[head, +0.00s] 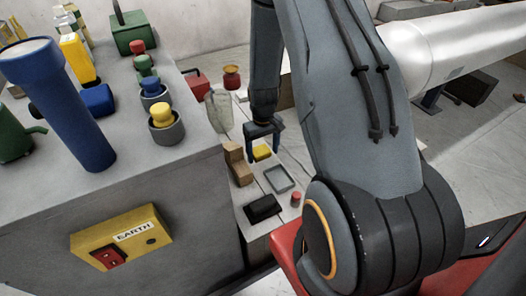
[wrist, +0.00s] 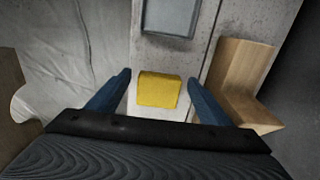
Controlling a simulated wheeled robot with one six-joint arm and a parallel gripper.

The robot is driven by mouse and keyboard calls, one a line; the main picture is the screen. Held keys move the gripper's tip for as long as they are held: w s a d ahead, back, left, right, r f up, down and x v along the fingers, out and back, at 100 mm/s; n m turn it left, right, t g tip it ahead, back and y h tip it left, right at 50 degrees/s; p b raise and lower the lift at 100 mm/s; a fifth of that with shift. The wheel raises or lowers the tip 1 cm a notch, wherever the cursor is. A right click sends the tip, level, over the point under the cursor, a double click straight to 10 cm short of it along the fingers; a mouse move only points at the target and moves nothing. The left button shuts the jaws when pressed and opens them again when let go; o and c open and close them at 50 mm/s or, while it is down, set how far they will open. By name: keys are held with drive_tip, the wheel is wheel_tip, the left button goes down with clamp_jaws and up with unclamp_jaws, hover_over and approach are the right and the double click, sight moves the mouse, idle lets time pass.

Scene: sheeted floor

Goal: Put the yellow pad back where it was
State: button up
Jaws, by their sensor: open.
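The yellow pad (head: 262,152) is a small yellow block on the low light-grey bench. In the wrist view the yellow pad (wrist: 158,90) lies between my two blue fingers, with a gap on each side. My gripper (head: 262,140) is open above and around it, pointing down; it also shows in the wrist view (wrist: 160,85). A shallow grey tray (head: 279,180) sits on the bench, nearer the head camera than the pad. Part of the tray (wrist: 170,18) shows at the top of the wrist view. I cannot tell whether the fingers reach down to the bench.
A wooden stepped block (wrist: 243,85) stands close to the right finger in the wrist view. A black block (head: 262,208) and a small red piece (head: 295,199) lie on the bench. A tall grey cabinet (head: 190,190) with a blue flashlight (head: 62,105) stands at left.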

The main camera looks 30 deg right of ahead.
sight(263, 154)
wheel_tip(263, 154, up, 12)
drive_tip(key=p, duration=0.3)
drive_tip(key=shift+p, duration=0.3)
drive_tip(key=shift+r, duration=0.1)
